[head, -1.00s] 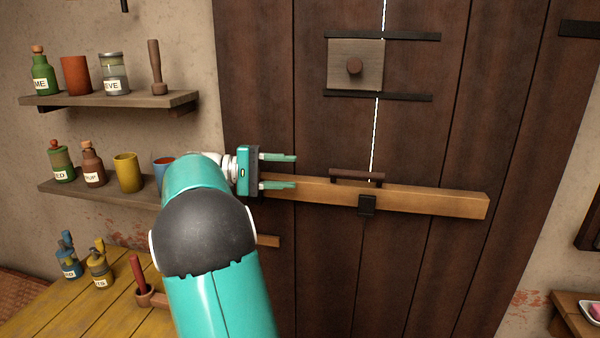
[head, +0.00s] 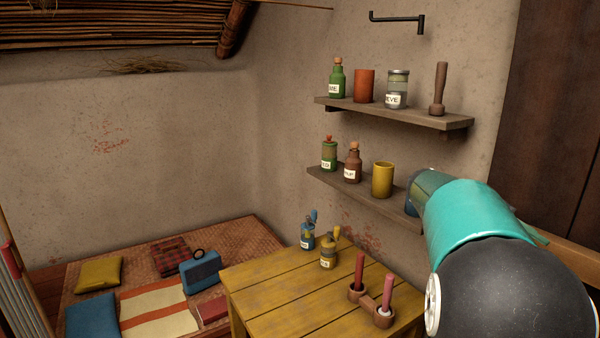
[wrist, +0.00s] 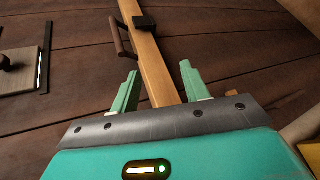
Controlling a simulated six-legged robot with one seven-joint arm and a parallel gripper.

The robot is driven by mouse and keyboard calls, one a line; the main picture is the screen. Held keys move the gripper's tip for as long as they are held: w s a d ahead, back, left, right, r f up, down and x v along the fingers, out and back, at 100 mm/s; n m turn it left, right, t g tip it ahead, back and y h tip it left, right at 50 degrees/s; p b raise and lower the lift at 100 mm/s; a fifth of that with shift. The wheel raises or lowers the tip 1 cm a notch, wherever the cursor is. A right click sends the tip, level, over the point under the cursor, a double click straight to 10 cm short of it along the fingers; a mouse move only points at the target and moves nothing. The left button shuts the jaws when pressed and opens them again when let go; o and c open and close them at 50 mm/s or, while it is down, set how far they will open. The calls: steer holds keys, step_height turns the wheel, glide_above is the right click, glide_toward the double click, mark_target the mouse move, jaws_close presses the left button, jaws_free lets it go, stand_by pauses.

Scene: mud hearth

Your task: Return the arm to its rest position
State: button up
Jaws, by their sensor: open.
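My gripper (wrist: 160,92) shows in the wrist view with its two teal fingers apart and nothing between them. Beyond the fingers a light wooden bar (wrist: 150,62) runs across the dark plank door (wrist: 230,40). The bar lines up with the gap between the fingers, but I cannot tell how far off it is. Only a short piece of the bar (head: 570,255) shows there at the right edge.
Two wall shelves (head: 395,112) hold bottles and cups; a blue cup on the lower one is partly behind my arm. Cushions and a striped mat (head: 150,310) lie at the far left.

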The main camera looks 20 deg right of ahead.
steer(key=a+f+n+t+y, duration=0.2)
steer(key=a+f+t+y, duration=0.1)
steer(key=a, duration=1)
steer(key=a+f+n+t+y, duration=0.2)
steer(key=a+f+t, duration=0.3)
steer(key=a, duration=0.9)
steer(key=a+f+n+t+y, duration=0.3)
steer(key=a+t, duration=0.5)
steer(key=a, duration=0.5)
steer(key=shift+s+a+f+y, duration=0.15)
steer(key=shift+s+f+y, duration=0.25)
steer(key=shift+f, duration=0.25)
steer(key=shift+c, duration=1.1)
steer(key=shift+d, duration=0.25)
